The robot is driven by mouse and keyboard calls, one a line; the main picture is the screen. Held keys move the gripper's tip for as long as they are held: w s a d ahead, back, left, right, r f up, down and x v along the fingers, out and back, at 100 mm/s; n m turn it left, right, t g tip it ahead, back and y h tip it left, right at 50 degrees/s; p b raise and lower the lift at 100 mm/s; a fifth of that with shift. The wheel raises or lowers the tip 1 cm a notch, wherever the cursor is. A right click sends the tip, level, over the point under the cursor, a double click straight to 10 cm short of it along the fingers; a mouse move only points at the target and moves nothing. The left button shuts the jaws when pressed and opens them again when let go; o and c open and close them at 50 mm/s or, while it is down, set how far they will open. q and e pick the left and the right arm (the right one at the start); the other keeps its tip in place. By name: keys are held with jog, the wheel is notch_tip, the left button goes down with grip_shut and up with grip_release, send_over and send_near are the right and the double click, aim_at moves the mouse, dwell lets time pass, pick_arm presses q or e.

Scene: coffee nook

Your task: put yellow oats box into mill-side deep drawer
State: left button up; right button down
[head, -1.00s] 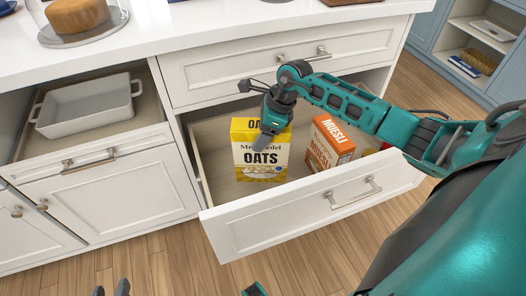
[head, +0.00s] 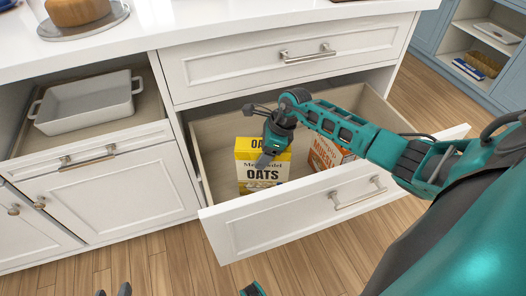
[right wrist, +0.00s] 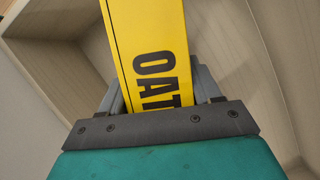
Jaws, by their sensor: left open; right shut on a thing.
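The yellow oats box (head: 262,174) is upright inside the open deep drawer (head: 300,209), near its left end. My right gripper (head: 268,150) reaches down from above and is shut on the box's upper part. In the right wrist view the box (right wrist: 152,50) sits between the two fingers (right wrist: 158,88). Its lower edge is hidden behind the drawer front in the head view, so I cannot tell whether it touches the drawer floor. My left gripper (head: 113,290) only shows its fingertips at the bottom edge, apart and empty.
An orange muesli box (head: 328,152) stands in the same drawer, partly behind my right arm. A shut drawer (head: 230,72) is above. At left, a white baking dish (head: 88,103) sits in an open compartment.

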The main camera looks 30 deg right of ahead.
jog(key=shift+c, duration=1.1)
grip_release()
jog(key=p+v, duration=0.3)
jog(key=v, duration=0.8)
jog(key=shift+s+d+r, duration=0.1)
jog(key=shift+s+r, duration=0.05)
jog(key=shift+r, duration=0.4)
